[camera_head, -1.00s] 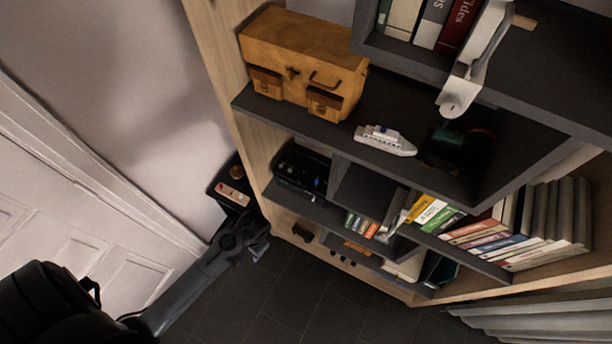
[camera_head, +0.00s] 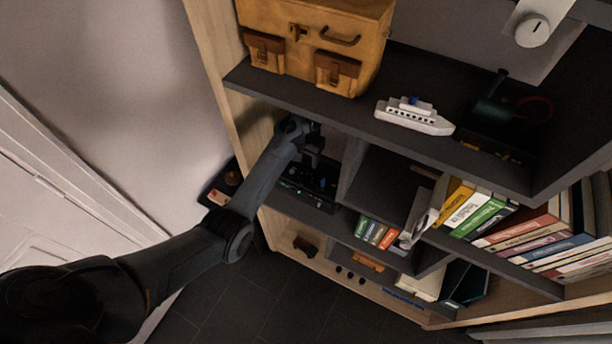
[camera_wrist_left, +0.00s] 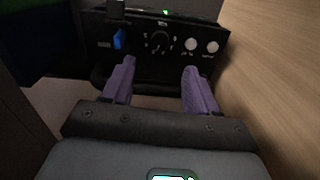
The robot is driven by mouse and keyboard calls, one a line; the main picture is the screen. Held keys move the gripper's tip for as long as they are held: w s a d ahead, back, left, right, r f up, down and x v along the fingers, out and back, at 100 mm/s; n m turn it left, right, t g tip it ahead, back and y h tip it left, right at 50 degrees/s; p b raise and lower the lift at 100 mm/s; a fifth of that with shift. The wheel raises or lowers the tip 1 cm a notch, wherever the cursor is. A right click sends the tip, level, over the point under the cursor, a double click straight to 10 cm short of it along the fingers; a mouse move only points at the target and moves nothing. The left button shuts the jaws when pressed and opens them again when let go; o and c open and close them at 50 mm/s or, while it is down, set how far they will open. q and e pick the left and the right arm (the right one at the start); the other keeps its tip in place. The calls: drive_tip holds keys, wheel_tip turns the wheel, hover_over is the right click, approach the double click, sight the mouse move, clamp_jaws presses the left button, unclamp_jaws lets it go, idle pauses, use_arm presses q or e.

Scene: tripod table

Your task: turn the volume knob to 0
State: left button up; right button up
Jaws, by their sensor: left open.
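A black device (camera_head: 318,186) with small lights sits in the left compartment of the middle shelf. In the left wrist view its front panel (camera_wrist_left: 90,45) shows a dark round dial (camera_wrist_left: 158,42) with marks around it. Two white round knobs (camera_wrist_left: 201,46) sit to the right of the dial, and a blue part (camera_wrist_left: 119,38) to its left. The labels are too small to read, so I cannot tell which is the volume knob. My left gripper (camera_wrist_left: 159,66) is open and empty, its purple fingers pointing at the panel either side of the dial, apparently short of it. My right gripper is out of view.
A wooden side wall (camera_wrist_left: 270,70) stands close on the right in the wrist view. The shelf above (camera_head: 300,102) holds a tan bag (camera_head: 318,32) and a white toy ship (camera_head: 414,116). Several books (camera_head: 545,243) stand to the right. A small dark table (camera_head: 216,191) stands left of the bookcase.

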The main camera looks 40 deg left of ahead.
sight(306, 176)
use_arm(q)
drive_tip(key=f, duration=0.5)
drive_tip(key=f+b, duration=0.1)
drive_tip(key=f, duration=0.4)
drive_tip(key=shift+s+a, duration=0.1)
drive_tip(key=shift+a, duration=0.1)
drive_tip(key=c, duration=1)
drive_tip(key=shift+r, duration=0.1)
drive_tip(key=shift+c, duration=0.2)
